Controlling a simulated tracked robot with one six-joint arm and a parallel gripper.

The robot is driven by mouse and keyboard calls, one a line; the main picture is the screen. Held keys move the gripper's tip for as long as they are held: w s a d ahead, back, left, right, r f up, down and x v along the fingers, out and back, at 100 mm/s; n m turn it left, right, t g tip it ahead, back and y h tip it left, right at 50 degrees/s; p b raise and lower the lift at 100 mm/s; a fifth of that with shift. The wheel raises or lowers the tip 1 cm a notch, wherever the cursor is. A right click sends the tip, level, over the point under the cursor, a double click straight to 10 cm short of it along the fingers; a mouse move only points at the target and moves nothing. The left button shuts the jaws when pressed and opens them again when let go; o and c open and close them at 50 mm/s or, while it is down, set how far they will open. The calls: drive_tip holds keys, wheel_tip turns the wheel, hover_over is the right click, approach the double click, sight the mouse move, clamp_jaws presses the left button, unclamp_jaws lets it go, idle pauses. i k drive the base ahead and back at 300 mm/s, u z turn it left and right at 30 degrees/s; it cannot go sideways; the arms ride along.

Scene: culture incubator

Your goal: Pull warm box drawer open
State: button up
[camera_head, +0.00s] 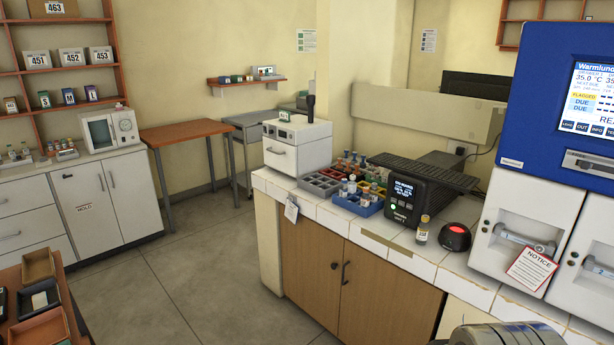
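The warm box (535,115) stands on the tiled counter at the right edge, with a blue upper body and a lit screen (592,95) reading "Warmlund" and 35.0 °C. Below are two white drawer fronts side by side, and both look shut. The left drawer (501,261) has a horizontal metal handle (523,240) and a hanging "NOTICE" card (531,269). The right drawer (572,287) has a similar handle and is cut off by the picture edge. My gripper is not in view. A grey, rounded part at the bottom right looks like my own arm.
On the counter left of the warm box are a round red-topped device (455,238), a capped vial (423,230), a black display unit (409,200) and a blue vial rack (357,202). The floor (185,270) left of the counter is clear. A low table with trays (40,300) stands at bottom left.

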sight(294, 152)
drive_tip(key=u, duration=0.15)
drive_tip(key=i, duration=1.9)
drive_tip(key=u, duration=0.95)
drive_tip(key=i, duration=0.65)
drive_tip(key=u, duration=0.55)
drive_tip(key=i, duration=0.5)
drive_tip(key=u, duration=0.3)
